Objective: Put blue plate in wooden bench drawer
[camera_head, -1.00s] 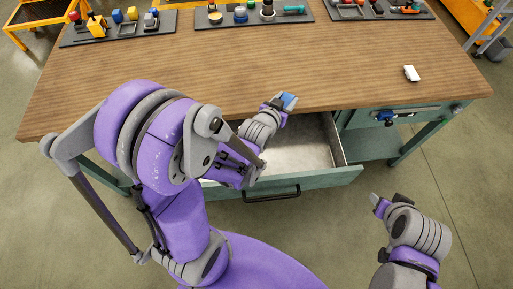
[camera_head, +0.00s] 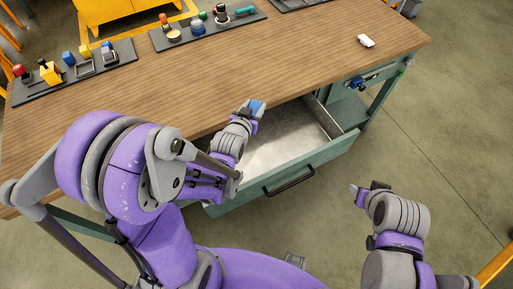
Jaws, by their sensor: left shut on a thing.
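The wooden bench (camera_head: 200,75) has a green-grey drawer (camera_head: 310,165) pulled open at its front. The part of the drawer's pale inside that I can see is empty. My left gripper (camera_head: 253,108) is shut on the blue plate (camera_head: 258,104), of which only a small blue part shows. It holds the plate by the bench's front edge, at the drawer's back left; the exact height is hard to judge. My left arm hides the drawer's left end. My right gripper (camera_head: 367,187) is right of the drawer, apart from it, with no object visible in it.
A white object (camera_head: 366,41) lies on the bench top at the right. Dark trays with small coloured parts (camera_head: 75,70) line the back. A blue clamp-like thing (camera_head: 358,83) is at the bench's right front. The middle of the top is clear.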

